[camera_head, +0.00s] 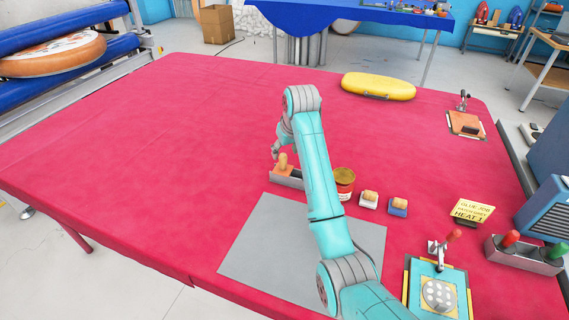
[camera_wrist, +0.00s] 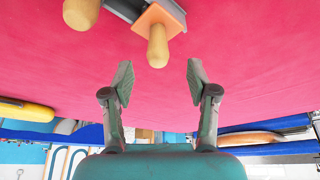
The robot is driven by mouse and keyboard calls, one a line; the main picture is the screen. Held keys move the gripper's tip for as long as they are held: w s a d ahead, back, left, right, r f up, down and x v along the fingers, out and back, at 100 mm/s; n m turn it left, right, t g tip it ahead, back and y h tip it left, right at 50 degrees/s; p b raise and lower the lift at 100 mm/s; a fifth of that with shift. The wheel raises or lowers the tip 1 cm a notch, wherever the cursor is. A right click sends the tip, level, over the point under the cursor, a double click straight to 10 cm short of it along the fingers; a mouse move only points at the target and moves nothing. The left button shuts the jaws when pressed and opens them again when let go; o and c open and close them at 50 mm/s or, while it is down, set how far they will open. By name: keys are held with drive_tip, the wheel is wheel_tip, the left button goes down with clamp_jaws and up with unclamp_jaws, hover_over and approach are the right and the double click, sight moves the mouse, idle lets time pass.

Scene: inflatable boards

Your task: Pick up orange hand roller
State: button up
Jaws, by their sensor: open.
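The orange hand roller (camera_wrist: 157,45), with a pale wooden handle and an orange square collar, stands at the top middle of the wrist view beside a grey holder. In the head view the roller (camera_head: 283,162) sits at the grey holder (camera_head: 289,180) on the red table, just left of my arm. My gripper (camera_wrist: 160,82) is open and empty. The handle's end points toward the gap between my fingers, apart from both. In the head view my gripper (camera_head: 276,150) is small and close to the handle; its fingers are hard to make out there.
A second wooden handle (camera_wrist: 80,12) shows at the wrist view's top left. A red-labelled can (camera_head: 344,183) and two small wooden-topped blocks stand right of my arm. A grey mat (camera_head: 262,235) lies in front. A yellow board (camera_head: 378,87) lies behind. The table's left is clear.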

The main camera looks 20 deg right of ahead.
sight(284, 156)
drive_tip(key=shift+x, duration=3.6)
drive_tip(key=shift+d, duration=0.15)
clamp_jaws()
